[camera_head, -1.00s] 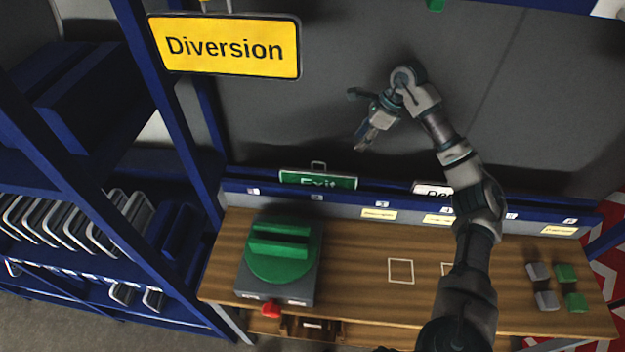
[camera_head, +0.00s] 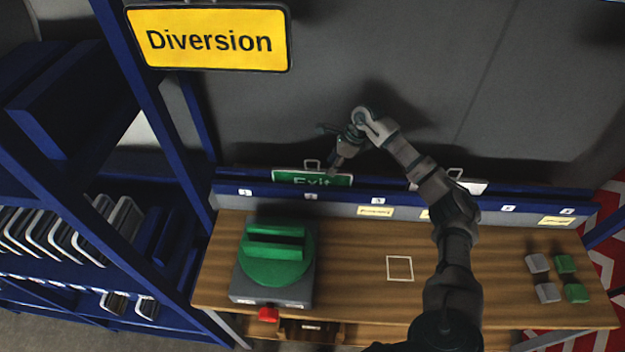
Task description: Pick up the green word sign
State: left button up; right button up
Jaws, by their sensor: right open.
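The green word sign (camera_head: 298,178) reads "Exit" and stands upright in the blue rack behind the table. A small handle loop sticks up from its top edge. My right gripper (camera_head: 336,166) is open and points down just above the sign's right part, close to the handle. I cannot tell whether a finger touches the sign. The lower part of the sign is hidden behind the rack's front edge. My left gripper is not in view.
A white sign (camera_head: 470,187) stands farther right in the rack, partly behind my right arm. A green and grey device (camera_head: 275,258) sits at the table's left. Small green and grey blocks (camera_head: 564,263) lie at right. A yellow Diversion sign (camera_head: 208,38) hangs upper left.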

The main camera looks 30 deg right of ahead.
aim_at(312, 176)
jog(key=p+x, duration=0.1)
jog(key=x, duration=0.3)
jog(key=shift+a+f, duration=0.1)
jog(key=shift+a, duration=0.1)
jog(key=shift+w+a+f, duration=0.1)
jog(key=shift+w+f, duration=0.05)
jog(key=shift+f, duration=0.4)
jog(key=shift+r, duration=0.1)
grip_shut()
